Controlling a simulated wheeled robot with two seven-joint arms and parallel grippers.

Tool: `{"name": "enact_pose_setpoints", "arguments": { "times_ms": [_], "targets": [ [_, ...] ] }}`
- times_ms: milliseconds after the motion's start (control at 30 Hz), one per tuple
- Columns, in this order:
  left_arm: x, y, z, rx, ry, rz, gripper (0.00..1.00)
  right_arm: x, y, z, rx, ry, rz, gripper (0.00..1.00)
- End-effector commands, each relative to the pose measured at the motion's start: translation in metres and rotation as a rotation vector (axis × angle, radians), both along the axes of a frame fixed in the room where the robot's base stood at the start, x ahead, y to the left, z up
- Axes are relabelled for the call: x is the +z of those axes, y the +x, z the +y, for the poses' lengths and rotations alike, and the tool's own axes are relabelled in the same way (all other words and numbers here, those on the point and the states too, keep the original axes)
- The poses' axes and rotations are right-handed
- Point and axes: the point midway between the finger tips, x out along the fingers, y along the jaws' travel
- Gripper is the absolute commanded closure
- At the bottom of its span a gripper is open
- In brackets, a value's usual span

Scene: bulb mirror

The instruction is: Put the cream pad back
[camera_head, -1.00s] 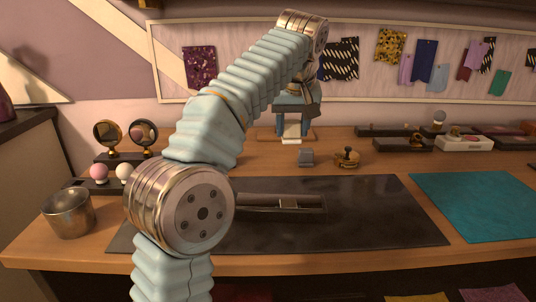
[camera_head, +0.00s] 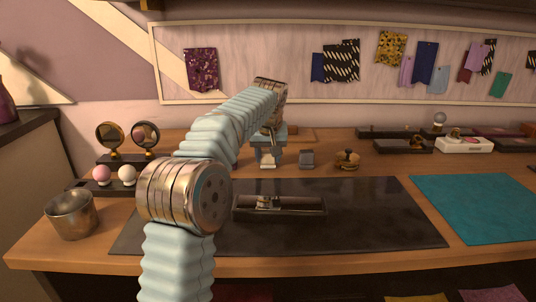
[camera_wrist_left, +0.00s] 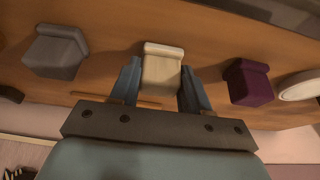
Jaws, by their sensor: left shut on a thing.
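The cream pad (camera_head: 267,160) is between the fingers of my left gripper (camera_head: 269,158), low over the back of the wooden table. In the left wrist view the cream pad (camera_wrist_left: 162,74), a small block with a raised lip, sits between the two blue fingers, which are shut on it. I cannot tell whether its underside touches the table. A similar grey pad (camera_head: 307,158) stands just right of it in the head view and also shows in the wrist view (camera_wrist_left: 56,52). A purple pad (camera_wrist_left: 248,83) stands on its other side. My right gripper is out of view.
A dark tray (camera_head: 310,207) with a metallic piece lies on the black mat (camera_head: 380,215). A brass-and-wood item (camera_head: 347,160) stands right of the grey pad. A metal cup (camera_head: 70,215) and small round mirrors (camera_head: 110,135) are at left. A teal mat (camera_head: 480,205) is at right.

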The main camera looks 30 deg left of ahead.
Motion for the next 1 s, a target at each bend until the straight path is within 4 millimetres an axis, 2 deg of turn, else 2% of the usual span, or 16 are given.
{"name": "enact_pose_setpoints", "arguments": {
  "times_ms": [300,333,500,833,1000],
  "targets": [
    [-0.003,0.0,0.0,0.0,0.0,0.0,0.78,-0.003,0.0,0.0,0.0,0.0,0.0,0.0],
    [-0.003,0.0,0.0,0.0,0.0,0.0,0.51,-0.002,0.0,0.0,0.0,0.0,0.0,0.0],
    [-0.002,0.0,0.0,0.0,0.0,0.0,0.28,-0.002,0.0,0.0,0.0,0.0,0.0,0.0],
    [0.003,-0.001,0.0,0.0,0.001,-0.001,0.28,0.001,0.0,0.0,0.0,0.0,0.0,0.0],
    [0.03,-0.01,-0.006,0.0,0.001,-0.005,0.28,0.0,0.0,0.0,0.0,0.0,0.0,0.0]
  ]
}}
